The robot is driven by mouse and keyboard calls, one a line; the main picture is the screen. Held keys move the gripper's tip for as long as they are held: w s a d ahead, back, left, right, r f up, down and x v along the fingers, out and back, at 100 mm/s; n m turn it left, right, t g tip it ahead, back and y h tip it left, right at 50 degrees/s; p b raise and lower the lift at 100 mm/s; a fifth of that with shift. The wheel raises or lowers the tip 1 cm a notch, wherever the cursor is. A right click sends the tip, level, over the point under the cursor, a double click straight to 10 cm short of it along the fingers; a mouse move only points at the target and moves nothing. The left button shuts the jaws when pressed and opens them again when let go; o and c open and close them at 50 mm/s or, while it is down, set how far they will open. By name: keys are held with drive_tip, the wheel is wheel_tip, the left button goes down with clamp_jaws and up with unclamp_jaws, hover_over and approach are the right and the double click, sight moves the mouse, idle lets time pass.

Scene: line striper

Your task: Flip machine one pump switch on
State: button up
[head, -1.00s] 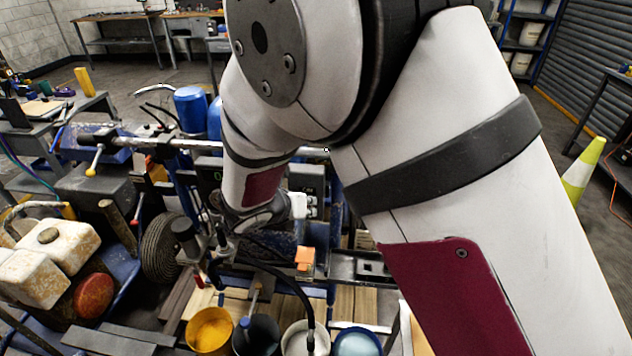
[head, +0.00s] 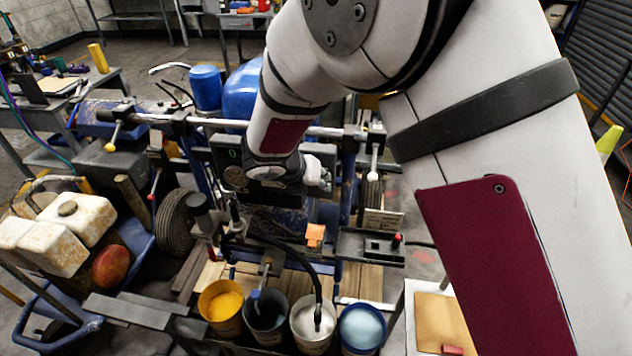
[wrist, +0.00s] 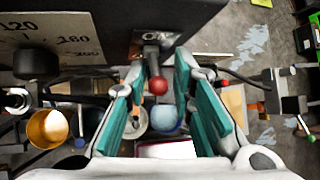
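In the wrist view a switch lever with a red ball tip (wrist: 158,86) sticks out from a dark box (wrist: 100,22). A pale label plate (wrist: 158,38) with partly hidden lettering is at its base. My gripper (wrist: 160,64) is open, its two teal-padded fingers on either side of the lever. I see no clear contact with the ball. In the head view my gripper (head: 320,174) is at the right side of the dark box (head: 222,146), which has a small green display. The switch itself is not clearly visible there, and I cannot tell its setting.
A gauge face (wrist: 45,35) with numbers and a black knob (wrist: 36,62) are left of the lever. Several paint buckets, including a yellow one (head: 221,308), stand below. A black tray with a red knob (head: 397,240) and a lever with a white knob (head: 374,148) are to the right.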

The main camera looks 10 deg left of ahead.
drive_tip(key=shift+s, duration=0.1)
drive_tip(key=shift+s+a+r, duration=0.1)
drive_tip(key=v, duration=1.1)
drive_tip(key=shift+s+r, duration=0.15)
drive_tip(key=shift+r, duration=0.1)
drive_tip(key=s+d+r+m+g, duration=0.1)
drive_tip(key=d+r+m, duration=0.4)
drive_tip(key=d+m, duration=0.45)
drive_tip(key=s+d+r+m+g, duration=0.2)
drive_tip(key=d+r+m, duration=0.35)
drive_tip(key=d, duration=0.65)
drive_tip(key=s+d+r+m+y, duration=0.1)
drive_tip(key=s+d+m, duration=0.3)
drive_tip(key=m, duration=0.3)
drive_tip(key=s+d+r+m+y, duration=0.1)
drive_tip(key=s+d+m, duration=0.3)
drive_tip(key=s+m, duration=0.2)
drive_tip(key=s+d+r+m+b, duration=0.1)
drive_tip(key=s+d+m, duration=0.4)
drive_tip(key=m, duration=0.3)
drive_tip(key=shift+s+d+r+m+t+y, duration=0.15)
drive_tip(key=shift+s+m+t+y, duration=0.2)
drive_tip(key=shift+s, duration=0.25)
